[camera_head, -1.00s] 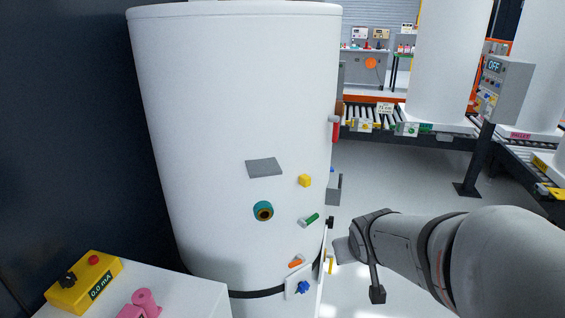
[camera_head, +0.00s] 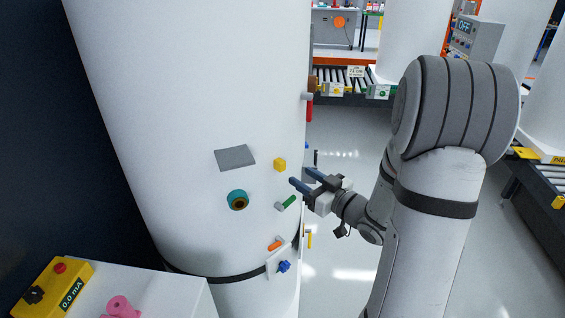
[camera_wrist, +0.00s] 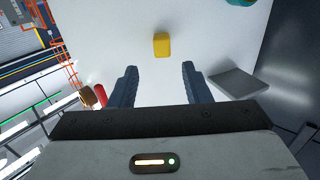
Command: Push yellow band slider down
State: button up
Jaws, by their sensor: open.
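A small yellow block (camera_head: 280,164) sticks out of the white tank's side, right of a grey plate. It also shows in the wrist view (camera_wrist: 162,46), ahead of and between my fingertips. A thin yellow piece (camera_head: 309,240) shows low at the tank's right edge; I cannot tell which yellow part is the band slider. My gripper (camera_head: 300,177) is open and empty, just right of the yellow block and apart from it. In the wrist view both fingers (camera_wrist: 157,80) are spread, with the white tank surface beyond them.
The white tank (camera_head: 190,80) also carries a grey plate (camera_head: 235,158), a teal ring (camera_head: 238,200), a green handle (camera_head: 286,203), an orange handle (camera_head: 275,244) and a blue knob (camera_head: 284,267). A cabinet with a yellow meter box (camera_head: 58,290) stands front left.

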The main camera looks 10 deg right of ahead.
aim_at(283, 166)
jog(key=p+x, duration=0.1)
jog(key=x, duration=0.6)
jog(key=shift+w+a+p, duration=0.15)
jog(key=shift+a+p, duration=0.15)
grip_shut()
